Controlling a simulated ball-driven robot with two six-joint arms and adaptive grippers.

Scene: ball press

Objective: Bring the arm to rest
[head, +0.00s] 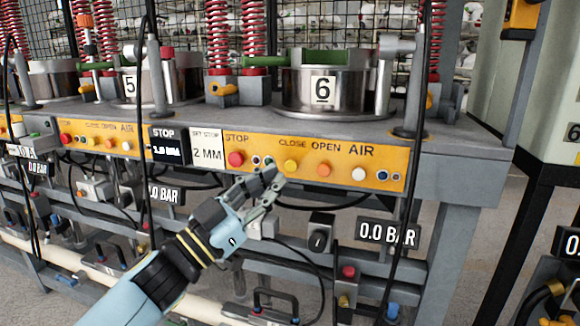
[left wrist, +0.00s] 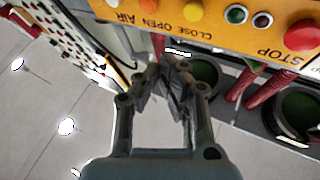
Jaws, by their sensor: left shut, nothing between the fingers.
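My left arm (head: 160,275) reaches up from the lower left in the head view. My left gripper (head: 272,180) is shut and empty, just in front of the lower edge of the orange button panel (head: 210,148) of station 6. Its fingertips are near the yellow CLOSE button (head: 291,166); I cannot tell whether they touch the panel. In the left wrist view the gripper (left wrist: 165,72) shows with its fingers together, below the yellow button (left wrist: 193,11). My right gripper is not in view.
Station 6 has a metal pot (head: 350,93) on the bench above the panel. A red STOP button (head: 236,159) sits left of the gripper. Below are a 0.0 BAR display (head: 388,233), hoses and valves. A dark frame (head: 530,200) stands at right.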

